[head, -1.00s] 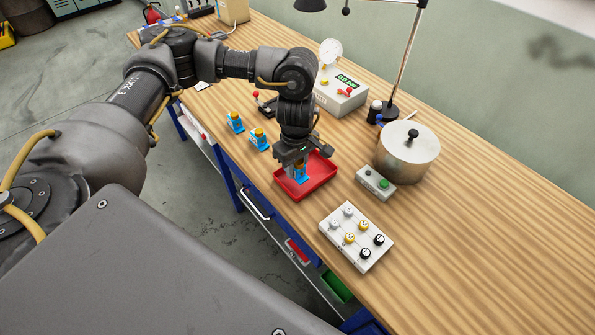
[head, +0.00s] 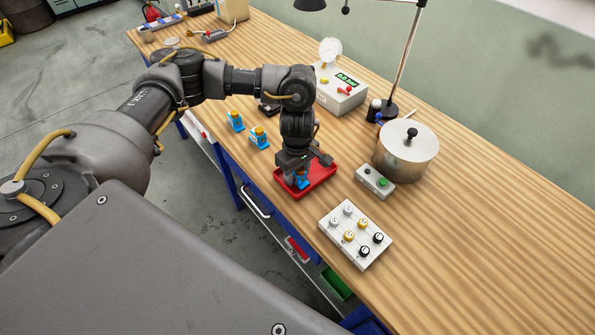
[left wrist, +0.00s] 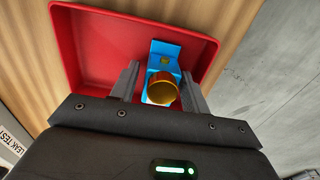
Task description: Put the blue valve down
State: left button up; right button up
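The blue valve (head: 301,182), with a brass-coloured cap, is inside the red tray (head: 325,181). In the left wrist view the valve (left wrist: 162,82) is between the two grey fingers of my left gripper (left wrist: 163,85), which close in on its blue body. My left gripper (head: 301,173) points down over the tray and is shut on the valve. The tray (left wrist: 85,60) lies around it in the wrist view. Whether the valve's base touches the tray floor is hard to tell. My right gripper is not in view.
A small grey button box (head: 375,182), a metal pot (head: 407,155) and a knob panel (head: 355,236) stand to the right. A gauge box (head: 341,92) is behind. The right front bench is clear.

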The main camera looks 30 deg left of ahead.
pick_arm(q)
jog(key=shift+o, duration=0.3)
jog(key=shift+r, duration=0.1)
jog(key=shift+r+p, duration=0.25)
jog(key=shift+p, duration=0.1)
notch_tip(320, 180, up, 12)
jog(key=shift+f+b, duration=0.15)
jog(key=shift+b, duration=0.9)
jog(key=shift+s+f, duration=0.1)
